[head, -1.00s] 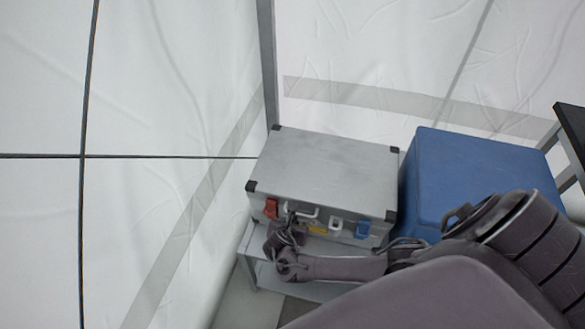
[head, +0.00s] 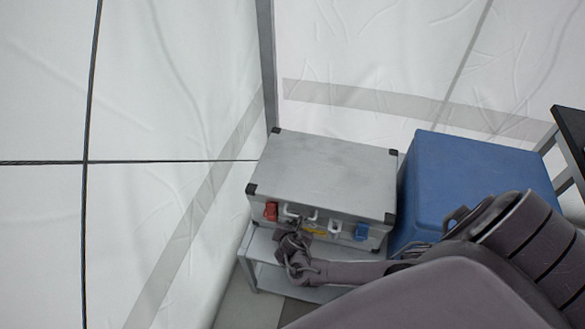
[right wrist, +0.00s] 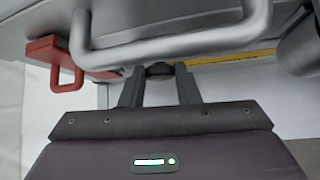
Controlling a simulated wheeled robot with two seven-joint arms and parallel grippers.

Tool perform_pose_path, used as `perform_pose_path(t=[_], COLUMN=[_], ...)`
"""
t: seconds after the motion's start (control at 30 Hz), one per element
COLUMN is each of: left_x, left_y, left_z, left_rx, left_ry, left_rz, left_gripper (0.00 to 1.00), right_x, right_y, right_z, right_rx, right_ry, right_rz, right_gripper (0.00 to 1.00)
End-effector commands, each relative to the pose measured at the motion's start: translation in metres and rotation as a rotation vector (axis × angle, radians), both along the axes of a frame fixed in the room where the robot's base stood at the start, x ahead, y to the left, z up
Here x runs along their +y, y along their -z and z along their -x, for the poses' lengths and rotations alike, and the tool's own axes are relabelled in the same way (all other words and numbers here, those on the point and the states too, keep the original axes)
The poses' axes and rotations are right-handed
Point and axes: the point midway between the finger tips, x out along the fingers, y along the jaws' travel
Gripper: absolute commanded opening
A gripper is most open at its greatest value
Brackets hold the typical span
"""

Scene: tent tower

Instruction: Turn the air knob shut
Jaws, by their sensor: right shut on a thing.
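A silver metal case (head: 325,170) stands on a low grey stand, with a red tag (head: 270,211), a handle and a blue tag (head: 361,231) on its front. My right gripper (head: 298,228) is at the case's front, below the handle. In the right wrist view, its two fingers (right wrist: 159,84) are shut on a small dark round knob (right wrist: 159,69), seemingly the air knob, under the silver handle bar (right wrist: 175,48). The knob's turn position cannot be told, as the fingers and handle hide much of it. My left gripper is not in view.
The red tag (right wrist: 66,65) hangs left of the fingers in the wrist view. A blue box (head: 475,185) stands close to the right of the case. White tent walls (head: 170,80) and a grey pole (head: 268,65) are behind. The low stand (head: 262,243) sits under the case.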

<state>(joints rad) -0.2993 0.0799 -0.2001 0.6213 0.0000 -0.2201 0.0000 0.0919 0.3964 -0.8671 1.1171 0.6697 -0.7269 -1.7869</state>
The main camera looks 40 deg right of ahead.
Motion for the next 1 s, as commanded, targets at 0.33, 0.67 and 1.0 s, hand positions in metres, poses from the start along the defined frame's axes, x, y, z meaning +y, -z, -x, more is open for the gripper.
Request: perform_pose_path(t=[0.33, 0.67, 1.0], left_x=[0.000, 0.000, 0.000], left_y=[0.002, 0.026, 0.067], left_z=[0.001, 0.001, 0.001], left_rx=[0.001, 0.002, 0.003], left_ry=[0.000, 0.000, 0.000], left_rz=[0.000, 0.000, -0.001], left_gripper=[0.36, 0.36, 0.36], right_x=[-0.004, -0.006, -0.008], right_y=[0.004, 0.010, 0.016], right_z=[0.004, 0.007, 0.009], right_rx=[-0.246, -0.487, -0.733], right_ry=[0.000, 0.001, 0.002], right_rz=[-0.210, -0.415, -0.625], right_gripper=[0.06, 0.06, 0.06])
